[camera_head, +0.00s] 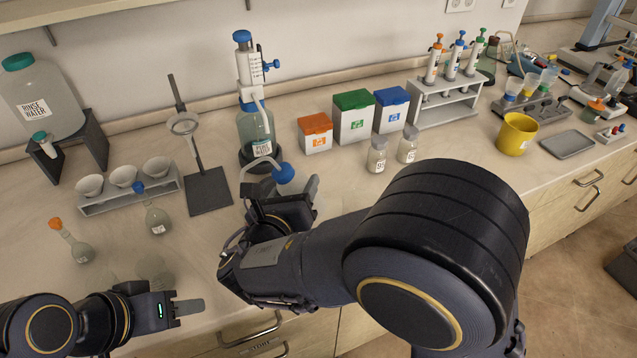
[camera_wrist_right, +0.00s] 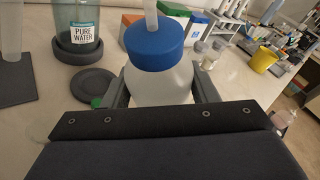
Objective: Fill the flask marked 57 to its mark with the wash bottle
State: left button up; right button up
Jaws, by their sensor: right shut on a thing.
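The wash bottle, with a blue cap (camera_head: 284,172) and a pale body (camera_wrist_right: 165,85), is upright between the jaws of my right gripper (camera_head: 290,195), which is shut on it. A flask with a blue stopper (camera_head: 157,220) and a flask with an orange stopper (camera_head: 78,248) stand on the counter at the left. Their labels are too small to read, so I cannot tell which is 57. A faint clear glass shape (camera_head: 153,268) is just above my left gripper (camera_head: 188,307). The left gripper is low over the front of the counter, its jaw opening unclear.
A pure water bottle (camera_head: 255,135) with a dispenser stands behind the wash bottle. A ring stand (camera_head: 208,190) and a funnel rack (camera_head: 130,195) are at the left. Two small labelled bottles (camera_head: 377,158) stand right of my right gripper. A round grey pad (camera_wrist_right: 92,88) lies beside the wash bottle.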

jog(key=shift+d+r, duration=0.2)
jog(key=shift+r, duration=0.1)
jog(key=shift+w+d+r+m+g+y+p, duration=0.3)
jog(key=shift+d+r+m+g+y, duration=0.25)
jog(key=shift+d+r+m, duration=0.3)
jog(key=shift+w+d+r+m+g+y+p, duration=0.15)
jog(key=shift+d+r+m+g+y+p, duration=0.15)
jog(key=shift+d+r+m+g+y, duration=0.35)
jog(key=shift+d+r, duration=0.1)
jog(key=shift+r, duration=0.05)
